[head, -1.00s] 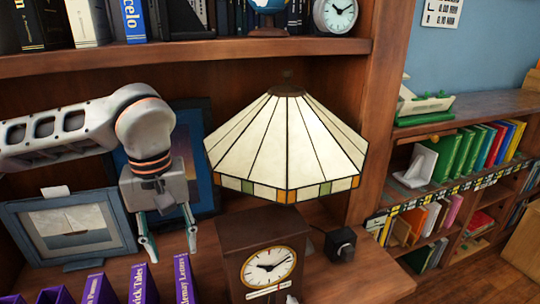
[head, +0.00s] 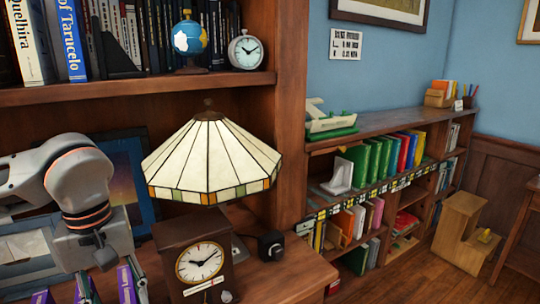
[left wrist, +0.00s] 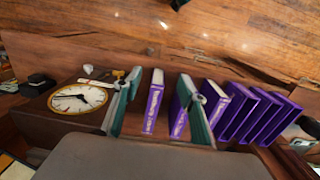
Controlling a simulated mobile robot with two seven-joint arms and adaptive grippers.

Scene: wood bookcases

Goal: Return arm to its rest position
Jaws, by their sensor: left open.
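My left arm comes in from the left in the head view, bent at a grey joint with orange rings. Its gripper (head: 114,280) hangs downward over the lower shelf, left of the wooden clock. The two teal fingers are apart. In the left wrist view the open gripper (left wrist: 160,78) has purple books (left wrist: 151,105) showing between and beside its fingers. I cannot tell whether the fingers touch them. Nothing is seen gripped. My right gripper is in neither view.
A wooden clock (head: 187,264) and stained-glass lamp (head: 212,155) stand close right of the left gripper. A black box (head: 271,246) sits right of the clock. A picture frame (head: 25,262) is behind the arm. The upper shelf (head: 150,90) overhangs. Open floor lies right.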

